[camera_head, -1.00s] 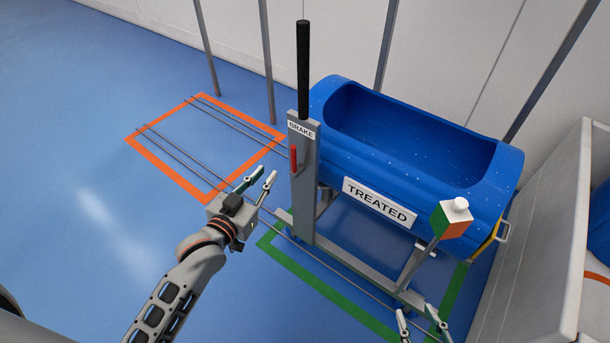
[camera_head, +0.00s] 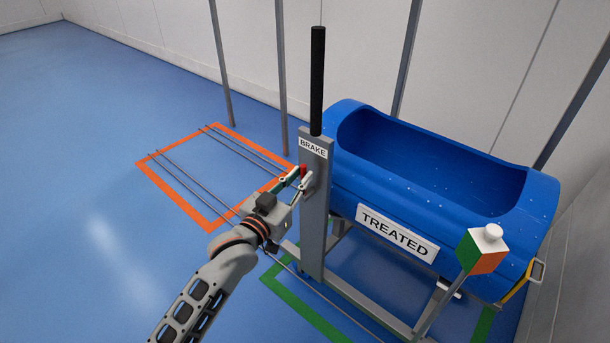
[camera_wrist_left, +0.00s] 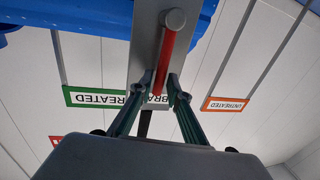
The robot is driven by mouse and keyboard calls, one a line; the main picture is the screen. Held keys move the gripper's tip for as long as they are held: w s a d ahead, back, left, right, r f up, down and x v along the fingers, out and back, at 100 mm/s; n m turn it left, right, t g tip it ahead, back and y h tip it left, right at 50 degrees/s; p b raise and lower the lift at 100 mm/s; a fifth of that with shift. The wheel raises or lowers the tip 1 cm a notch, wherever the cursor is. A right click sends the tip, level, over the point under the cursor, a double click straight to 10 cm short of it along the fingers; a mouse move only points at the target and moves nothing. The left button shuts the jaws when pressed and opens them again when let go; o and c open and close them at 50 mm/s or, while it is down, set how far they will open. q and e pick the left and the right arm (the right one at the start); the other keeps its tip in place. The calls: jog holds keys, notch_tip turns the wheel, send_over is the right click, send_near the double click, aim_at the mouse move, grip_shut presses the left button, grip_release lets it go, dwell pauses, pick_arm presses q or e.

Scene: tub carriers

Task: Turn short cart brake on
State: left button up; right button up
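The cart holds a blue tub (camera_head: 390,190) with a TREATED sign (camera_head: 397,232). At its left end a grey upright post (camera_head: 314,225) carries a BRAKE label (camera_head: 313,147) and a small red brake lever (camera_head: 303,169). The lever also shows in the left wrist view (camera_wrist_left: 168,55), running from a round grey knob toward the label. My left gripper (camera_head: 299,181) is at the lever, fingers open on either side of it. The fingers partly hide the lever in the head view; contact cannot be told. My right gripper is out of view.
A black handle (camera_head: 317,80) rises from the post. A white-green-orange box (camera_head: 483,250) stands at the cart's front right. An orange floor frame (camera_head: 180,203) with rails lies left, and a green one (camera_head: 295,312) under the cart. Open blue floor is at the left.

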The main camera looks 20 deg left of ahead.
pick_arm(q)
jog(key=shift+w+d, duration=0.2)
jog(key=shift+w, duration=0.8)
